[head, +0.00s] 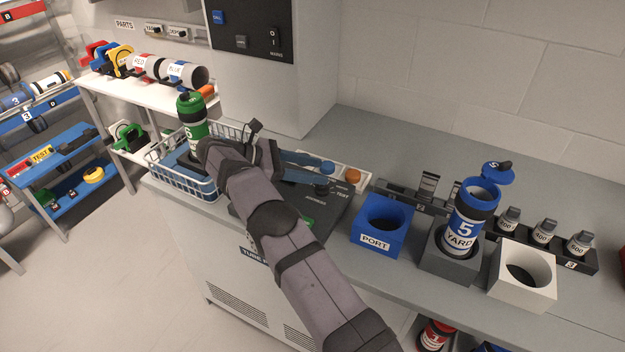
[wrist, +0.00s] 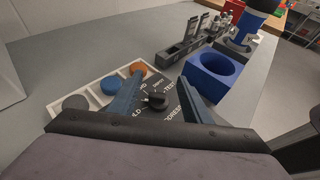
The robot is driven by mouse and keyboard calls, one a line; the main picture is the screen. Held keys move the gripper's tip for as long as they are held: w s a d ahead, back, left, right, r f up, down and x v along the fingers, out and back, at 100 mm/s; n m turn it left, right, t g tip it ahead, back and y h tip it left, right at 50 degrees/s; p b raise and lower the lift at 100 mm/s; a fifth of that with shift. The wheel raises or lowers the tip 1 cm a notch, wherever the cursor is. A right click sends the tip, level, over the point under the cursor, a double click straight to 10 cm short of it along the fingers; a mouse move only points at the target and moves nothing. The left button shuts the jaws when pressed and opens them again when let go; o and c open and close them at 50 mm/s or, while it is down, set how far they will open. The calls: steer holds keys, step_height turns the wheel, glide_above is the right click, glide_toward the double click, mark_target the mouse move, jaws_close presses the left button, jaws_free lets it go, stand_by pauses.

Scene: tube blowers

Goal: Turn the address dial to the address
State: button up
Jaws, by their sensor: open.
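In the head view my gripper (head: 322,177) reaches over the addresser unit (head: 330,204), and my arm hides part of that unit. Which marking the knob points at is too small to tell.
A white tray (wrist: 47,122) with grey, blue and orange discs borders the panel. The blue PORT block (head: 378,245), a grey socket holding blue tube 5 YARD (head: 463,230), and a white socket block (head: 520,290) stand right. A green tube (head: 192,118) stands in the wire basket (head: 181,180) left.

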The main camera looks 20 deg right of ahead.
step_height(320, 180, up, 6)
steer(key=shift+p, duration=0.3)
steer(key=shift+r, duration=0.1)
